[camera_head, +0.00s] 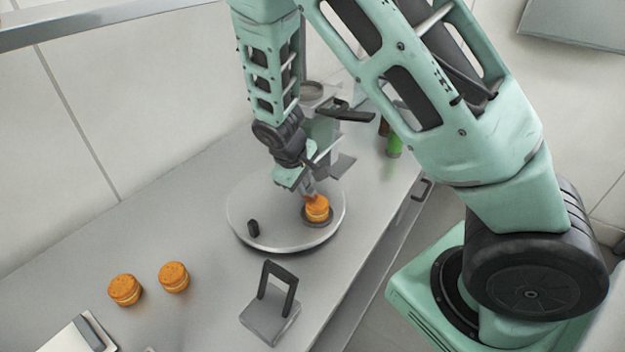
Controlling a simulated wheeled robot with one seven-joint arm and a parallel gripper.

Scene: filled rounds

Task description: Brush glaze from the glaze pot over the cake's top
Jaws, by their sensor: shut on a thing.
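The cake (318,210), an orange-brown round with a paler band, sits on a small dark disc (304,221) on the right part of a round grey turntable (280,236). My gripper (308,188) points down just above the cake. It is shut on a brush, mostly hidden by the fingers; a small orange tip shows below them at the cake's top. I cannot tell whether the tip touches the cake.
Two more orange rounds (125,289) (173,277) lie on the counter at left. A dark peg (253,228) stands on the turntable. A grey block with a black frame (270,318) stands in front. A green bottle (394,145) is behind. Bare counter lies left of the turntable.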

